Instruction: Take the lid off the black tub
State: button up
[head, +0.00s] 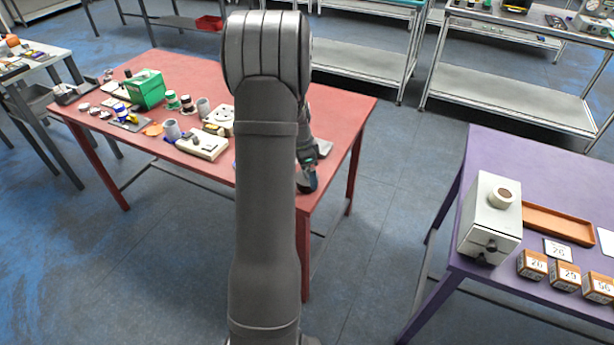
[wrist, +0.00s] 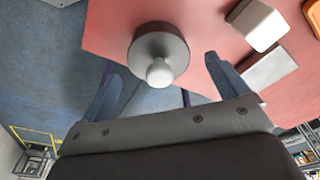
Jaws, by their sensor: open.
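In the wrist view a round dark grey tub or lid (wrist: 148,45) sits near the edge of the red table, seen from above. A pale round knob (wrist: 159,73) stands at its centre. My gripper (wrist: 162,61) is open, with one finger to each side of the knob in the picture. The fingers appear clear of both the knob and the rim. I cannot tell the height left between them. In the head view my own arm hides the tub and most of the gripper.
The red table (head: 350,97) carries a green box (head: 146,89), a white device (head: 201,144) and several small jars left of my arm. A purple table (head: 500,150) at right holds a pale box (head: 490,220), an orange tray (head: 557,224) and numbered boxes.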

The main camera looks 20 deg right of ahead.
jog(key=shift+f, duration=0.4)
jog(key=shift+c, duration=0.4)
jog(key=c, duration=1)
jog(key=shift+r, duration=0.1)
